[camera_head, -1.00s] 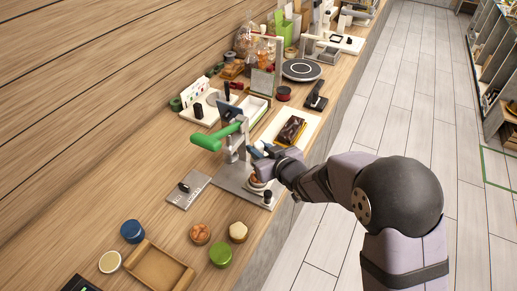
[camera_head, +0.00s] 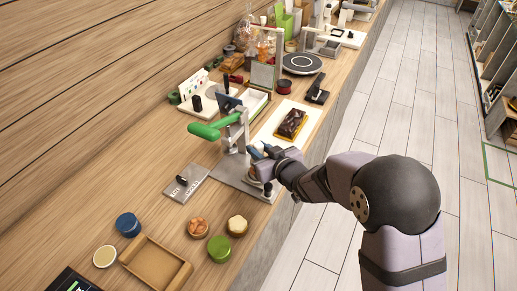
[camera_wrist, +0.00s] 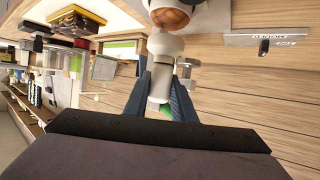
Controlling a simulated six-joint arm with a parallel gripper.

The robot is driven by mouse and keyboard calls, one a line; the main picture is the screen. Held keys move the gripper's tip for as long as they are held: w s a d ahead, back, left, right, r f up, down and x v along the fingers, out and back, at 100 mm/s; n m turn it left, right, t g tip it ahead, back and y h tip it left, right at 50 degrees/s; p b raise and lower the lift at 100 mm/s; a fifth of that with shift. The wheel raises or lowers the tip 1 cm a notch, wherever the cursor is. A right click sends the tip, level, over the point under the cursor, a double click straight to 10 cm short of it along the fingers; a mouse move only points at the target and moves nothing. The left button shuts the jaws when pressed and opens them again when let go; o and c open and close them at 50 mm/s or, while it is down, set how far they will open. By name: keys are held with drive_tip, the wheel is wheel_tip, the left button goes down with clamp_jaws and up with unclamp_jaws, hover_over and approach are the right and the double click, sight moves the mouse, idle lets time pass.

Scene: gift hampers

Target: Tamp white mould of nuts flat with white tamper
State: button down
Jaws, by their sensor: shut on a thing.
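My gripper (camera_wrist: 162,100) is shut on a white cylindrical piece (camera_wrist: 160,84), which looks like the white tamper. In the head view my gripper (camera_head: 264,153) is low over the grey base plate of the green-handled press, and it hides most of what it holds. I cannot tell whether the two touch.
The green-handled press (camera_head: 212,130) stands close beside my gripper. A small grey plate (camera_head: 186,183) lies left of it. A wooden tray (camera_head: 135,267), an orange-topped pot (camera_head: 198,228), a green pot (camera_head: 219,248) and a blue pot (camera_head: 128,224) stand nearer. A chocolate box (camera_head: 291,123) lies behind.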

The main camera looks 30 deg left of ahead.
drive_tip(key=shift+f, duration=0.1)
drive_tip(key=shift+f+b, duration=0.6)
drive_tip(key=shift+b, duration=0.05)
drive_tip(key=shift+f+b, duration=0.75)
drive_tip(key=shift+f, duration=0.1)
idle(0.5)
drive_tip(key=shift+s+f, duration=0.1)
drive_tip(key=shift+f, duration=0.15)
idle(0.3)
drive_tip(key=shift+r+p, duration=1)
drive_tip(key=shift+r, duration=0.6)
drive_tip(key=shift+f, duration=0.1)
drive_tip(key=shift+f+b, duration=0.4)
drive_tip(key=shift+b, duration=0.1)
drive_tip(key=shift+f+b, duration=0.75)
drive_tip(key=shift+f, duration=0.1)
